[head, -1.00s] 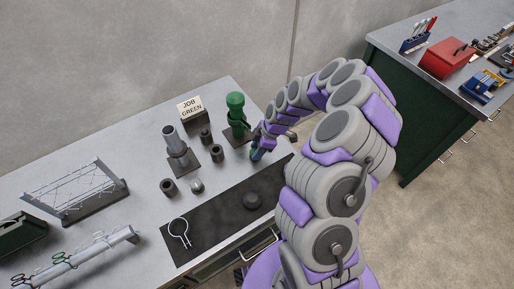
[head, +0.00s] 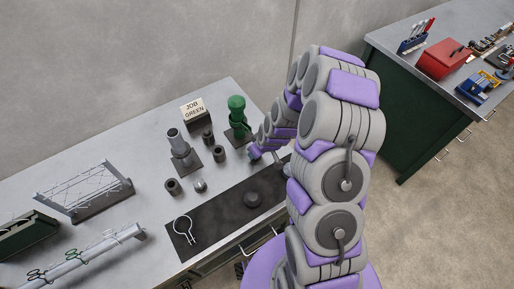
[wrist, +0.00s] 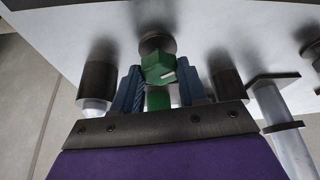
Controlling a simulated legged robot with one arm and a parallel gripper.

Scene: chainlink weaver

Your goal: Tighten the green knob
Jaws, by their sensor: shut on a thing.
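The green knob (wrist: 158,68) is a faceted green piece with a pale mark, seen between the two blue fingers of my gripper (wrist: 160,90) in the wrist view. My gripper is shut on it. A shorter green part (wrist: 158,99) shows below it, partly hidden by the gripper body. In the head view a green post fixture (head: 237,112) stands on the bench, and my gripper (head: 255,153) is low in front of it, to its right. The fingertips are hidden there, so the grip does not show in that view.
A grey post on a square base (head: 182,150) and several dark cylinders (head: 219,153) stand left of the gripper. A "JOB GREEN" sign (head: 193,110) is behind. A dark mat (head: 225,222) with a wire loop (head: 183,229) lies in front. A wire rack (head: 84,193) stands at left.

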